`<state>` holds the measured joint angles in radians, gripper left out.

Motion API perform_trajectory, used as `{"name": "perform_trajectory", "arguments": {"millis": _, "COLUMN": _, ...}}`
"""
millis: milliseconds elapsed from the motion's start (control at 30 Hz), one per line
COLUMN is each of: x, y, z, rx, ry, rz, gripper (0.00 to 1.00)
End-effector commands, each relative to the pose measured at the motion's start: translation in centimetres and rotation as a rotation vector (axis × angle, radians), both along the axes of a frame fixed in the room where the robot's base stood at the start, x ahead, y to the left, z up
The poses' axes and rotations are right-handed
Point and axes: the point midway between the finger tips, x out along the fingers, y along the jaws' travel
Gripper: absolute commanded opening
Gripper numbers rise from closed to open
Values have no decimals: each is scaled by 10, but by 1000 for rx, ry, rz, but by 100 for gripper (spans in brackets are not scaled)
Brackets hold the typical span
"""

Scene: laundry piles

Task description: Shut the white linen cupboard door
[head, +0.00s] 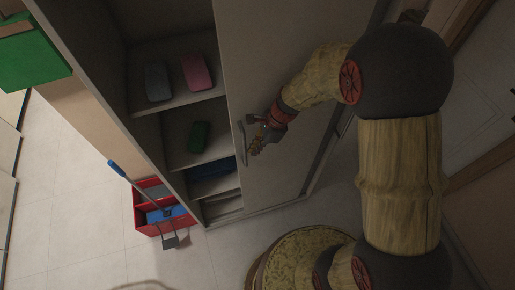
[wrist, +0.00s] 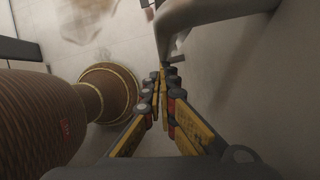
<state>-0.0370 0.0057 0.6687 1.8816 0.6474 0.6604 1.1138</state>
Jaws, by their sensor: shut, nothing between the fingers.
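The white linen cupboard door (head: 285,75) looks grey in the dim light. It stands partly open, with the shelves uncovered to its left. Its bar handle (head: 242,143) is near the door's left edge. My gripper (head: 256,147) is shut and empty, close in front of the door just right of the handle. In the wrist view the fingertips (wrist: 163,72) meet just below a curved grey piece that looks like the handle (wrist: 174,30). I cannot tell if they touch it. The door surface (wrist: 265,85) fills the right of that view.
The cupboard shelves (head: 175,101) hold folded cloths: grey (head: 157,82), pink (head: 196,72), green (head: 199,137) and blue (head: 211,171). A red crate (head: 146,218) with a blue-handled tool (head: 130,181) stands on the floor left of the cupboard. Tiled floor (head: 75,200) is clear further left.

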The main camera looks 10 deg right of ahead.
Motion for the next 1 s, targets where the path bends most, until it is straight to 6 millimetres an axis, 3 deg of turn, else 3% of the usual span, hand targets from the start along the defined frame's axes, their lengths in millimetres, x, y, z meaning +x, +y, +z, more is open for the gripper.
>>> {"name": "perform_trajectory", "arguments": {"millis": 267, "x": -10, "y": 53, "z": 2, "rx": 1, "ry": 3, "rz": 10, "gripper": 0}}
{"name": "perform_trajectory", "arguments": {"millis": 700, "x": -34, "y": 195, "z": 3, "rx": -1, "ry": 3, "rz": 8, "gripper": 0}}
{"name": "perform_trajectory", "arguments": {"millis": 1000, "x": -43, "y": 261, "z": 2, "rx": 0, "ry": 2, "rz": 4, "gripper": 0}}
